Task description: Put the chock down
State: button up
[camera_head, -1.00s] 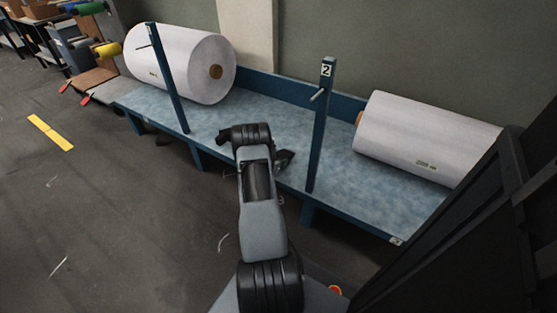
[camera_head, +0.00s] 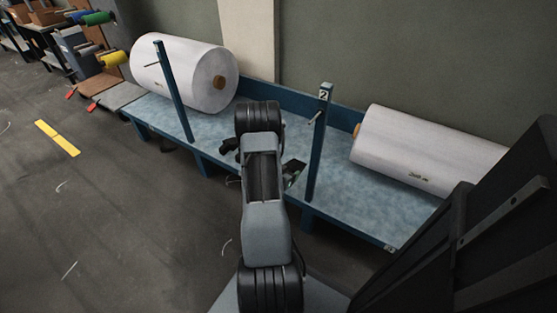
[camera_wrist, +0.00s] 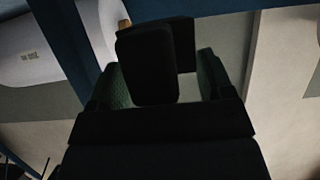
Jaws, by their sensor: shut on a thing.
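In the wrist view the chock (camera_wrist: 148,68) is a black block with rounded corners, held between the green-padded fingers of my gripper (camera_wrist: 162,76). A second dark block-like face shows behind it, and shadow hides its exact shape. In the head view my arm stands in front of the blue-framed platform, and its wrist end hides most of the gripper. A dark part shows right of the arm near the platform's front edge; I cannot tell whether it is the chock or the gripper.
The platform (camera_head: 368,200) has a pale blue top. A large white roll (camera_head: 185,75) lies at its left and another (camera_head: 425,155) at its right. A blue post (camera_head: 174,92) and a post marked 2 (camera_head: 317,150) rise from the front edge. Floor is clear at left.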

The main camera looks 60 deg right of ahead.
jog(key=shift+s+a+r, duration=0.35)
jog(key=shift+s+a, duration=0.1)
jog(key=shift+s, duration=0.1)
jog(key=shift+w+a, duration=0.1)
jog(key=shift+w, duration=0.2)
jog(key=w+a+r+n+t+y, duration=0.1)
jog(key=w+a+n+t+y, duration=0.4)
jog(key=w+a+n+t, duration=0.9)
jog(key=w+a+r+n+y, duration=0.1)
jog(key=w+a+y, duration=0.25)
jog(key=a, duration=0.65)
jog(key=w+a+n+y, duration=0.2)
jog(key=w+a, duration=0.3)
jog(key=a, duration=0.4)
jog(key=w+a+r+n+y, duration=0.1)
jog(key=w+a+y, duration=0.3)
jog(key=a, duration=0.6)
notch_tip(320, 180, up, 29)
jog(key=h+p, duration=0.1)
jog(key=p, duration=2.8)
jog(key=s+f, duration=0.3)
jog(key=s, duration=0.4)
jog(key=shift+s+d, duration=0.25)
jog(key=shift+s, duration=0.1)
